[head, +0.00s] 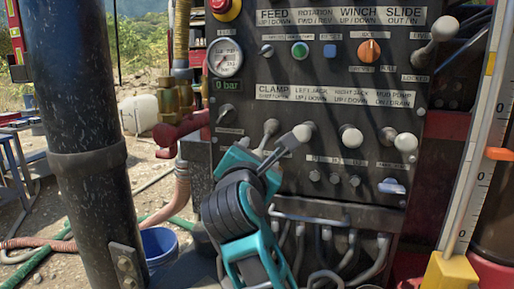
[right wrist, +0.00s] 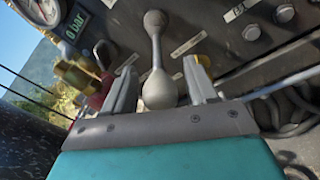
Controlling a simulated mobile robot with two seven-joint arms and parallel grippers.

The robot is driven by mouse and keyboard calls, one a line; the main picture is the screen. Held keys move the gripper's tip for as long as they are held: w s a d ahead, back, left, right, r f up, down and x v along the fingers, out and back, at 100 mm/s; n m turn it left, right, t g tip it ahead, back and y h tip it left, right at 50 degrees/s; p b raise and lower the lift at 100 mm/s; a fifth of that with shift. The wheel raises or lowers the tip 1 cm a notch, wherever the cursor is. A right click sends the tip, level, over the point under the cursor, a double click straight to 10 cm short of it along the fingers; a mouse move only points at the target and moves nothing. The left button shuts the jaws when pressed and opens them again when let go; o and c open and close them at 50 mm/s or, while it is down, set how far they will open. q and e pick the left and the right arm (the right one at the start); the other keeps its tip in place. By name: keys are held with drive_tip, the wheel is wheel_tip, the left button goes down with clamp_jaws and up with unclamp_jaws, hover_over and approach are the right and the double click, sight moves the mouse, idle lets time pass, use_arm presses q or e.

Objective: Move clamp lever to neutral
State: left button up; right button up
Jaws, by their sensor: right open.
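The clamp lever (head: 269,130) stands on the dark control panel (head: 325,112), below the CLAMP label (head: 273,92). My right gripper (head: 266,148) is in front of the lever and hides its lower part in the head view. In the right wrist view the lever's pale rounded knob (right wrist: 159,90) lies between the two grey fingers of my right gripper (right wrist: 160,78). Gaps show on both sides of the knob, and the fingers are open. The lever's shaft runs up from the knob to the panel. My left gripper is not in view.
More pale-knobbed levers (head: 351,137) stand close to the right. A red valve handle (head: 180,130) juts out to the left. Grey hoses (head: 340,240) hang below the panel. A thick dark post (head: 85,120) stands at left, with a blue bucket (head: 160,246) beside it.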

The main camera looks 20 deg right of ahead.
drive_tip(key=shift+w+d, duration=0.2)
drive_tip(key=shift+w, duration=0.2)
drive_tip(key=shift+s, duration=0.1)
clamp_jaws()
drive_tip(key=shift+r, duration=0.1)
idle(0.3)
